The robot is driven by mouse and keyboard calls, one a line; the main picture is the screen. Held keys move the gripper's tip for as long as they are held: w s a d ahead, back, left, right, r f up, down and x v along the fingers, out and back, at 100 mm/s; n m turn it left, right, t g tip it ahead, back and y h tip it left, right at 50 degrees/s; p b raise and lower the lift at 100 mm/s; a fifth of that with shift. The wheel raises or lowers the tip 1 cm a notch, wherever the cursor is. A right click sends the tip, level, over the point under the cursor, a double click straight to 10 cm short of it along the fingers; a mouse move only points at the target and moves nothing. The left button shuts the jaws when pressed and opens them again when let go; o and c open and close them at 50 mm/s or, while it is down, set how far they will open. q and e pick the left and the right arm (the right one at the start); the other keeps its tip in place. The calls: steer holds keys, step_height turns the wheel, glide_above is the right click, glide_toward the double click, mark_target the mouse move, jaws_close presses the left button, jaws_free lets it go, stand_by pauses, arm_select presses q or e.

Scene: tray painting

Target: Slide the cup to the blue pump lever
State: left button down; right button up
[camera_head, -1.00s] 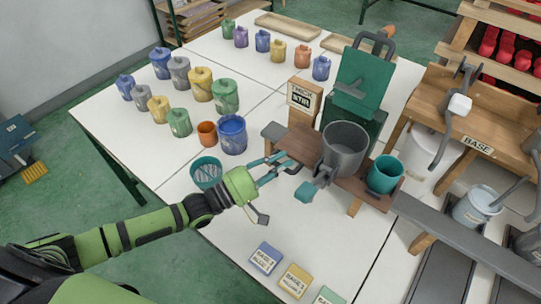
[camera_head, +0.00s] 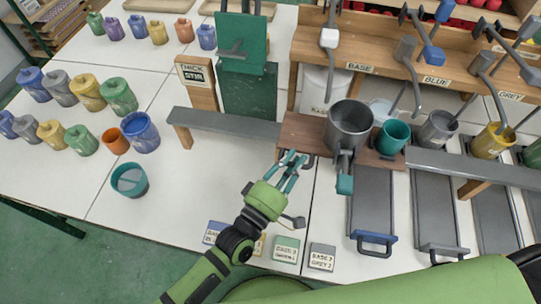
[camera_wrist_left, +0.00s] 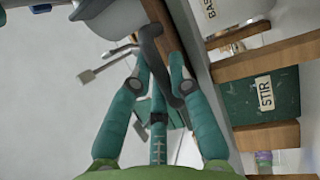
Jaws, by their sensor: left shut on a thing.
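A wooden carriage (camera_head: 303,131) sits on the grey rail. It carries a large grey pot (camera_head: 349,125) with a teal-ended handle and, to its right, a teal cup (camera_head: 393,137). The blue pump lever (camera_head: 432,54) is above the BLUE label, up and to the right of the cup. My left gripper (camera_head: 293,162) is shut on the carriage's dark handle at its front left. In the left wrist view the dark grey handle (camera_wrist_left: 155,48) lies between the teal fingers. My right gripper is not in view.
The rail (camera_head: 475,168) continues right, past grey trays (camera_head: 372,205). A white base bucket (camera_head: 325,85), a grey pot (camera_head: 437,130) and a yellow pot (camera_head: 489,142) stand behind it. The STIR machine (camera_head: 245,60) is at left. Another teal cup (camera_head: 130,180) stands on the table.

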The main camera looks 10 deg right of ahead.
arm_select(q)
steer(key=shift+s+d, duration=0.25)
steer(key=shift+d, duration=0.55)
steer(key=c, duration=1.1)
jaws_free()
steer(key=shift+a, duration=0.1)
steer(key=shift+s+a+f, duration=0.1)
steer(key=shift+s, duration=0.05)
steer(key=v, duration=1.1)
steer(key=shift+s+a, duration=0.15)
steer(key=shift+s, duration=0.1)
